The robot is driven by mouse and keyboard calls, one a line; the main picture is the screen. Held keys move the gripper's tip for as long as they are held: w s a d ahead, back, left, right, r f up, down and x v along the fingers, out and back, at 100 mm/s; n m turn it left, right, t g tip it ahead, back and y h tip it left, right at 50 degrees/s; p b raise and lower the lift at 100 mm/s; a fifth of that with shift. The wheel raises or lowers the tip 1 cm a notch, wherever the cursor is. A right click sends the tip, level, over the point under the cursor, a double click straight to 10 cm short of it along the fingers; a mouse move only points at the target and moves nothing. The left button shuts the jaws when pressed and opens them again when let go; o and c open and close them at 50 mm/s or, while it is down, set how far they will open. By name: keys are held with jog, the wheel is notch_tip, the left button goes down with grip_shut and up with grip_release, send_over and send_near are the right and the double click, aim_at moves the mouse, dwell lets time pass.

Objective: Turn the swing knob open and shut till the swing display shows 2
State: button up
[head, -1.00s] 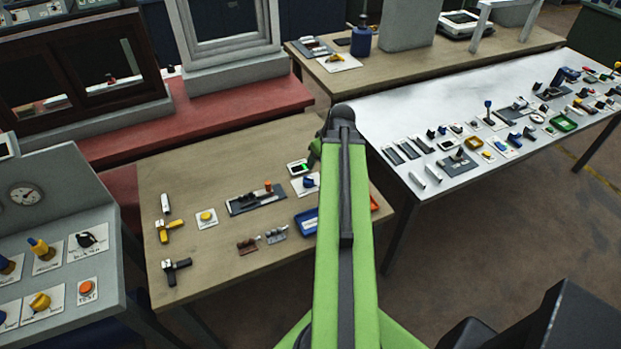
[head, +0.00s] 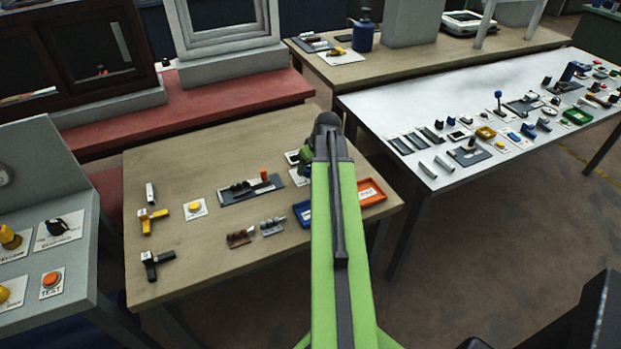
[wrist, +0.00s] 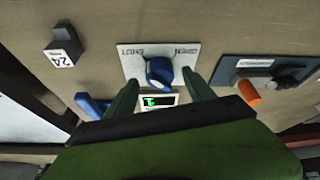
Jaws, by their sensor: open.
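The swing knob is a blue knob (wrist: 160,71) on a white plate (wrist: 130,54) with small lettering at both sides. In the wrist view it sits between the two green fingers of my gripper (wrist: 160,77), which are spread apart. I cannot tell whether either finger touches it. A small display (wrist: 158,100) with a green figure lies just below the knob in the wrist view. Its figure is partly cut and I cannot read it surely. In the head view my gripper (head: 306,156) is over the wooden table, and my arm hides most of the knob.
A dark panel with an orange knob (wrist: 249,93) is right of the knob in the wrist view. In the head view an orange tray (head: 371,192) lies near the table's right edge.

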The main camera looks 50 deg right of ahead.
jog(key=shift+w+f, duration=0.25)
jog(key=shift+f, duration=0.35)
jog(key=shift+r, duration=0.1)
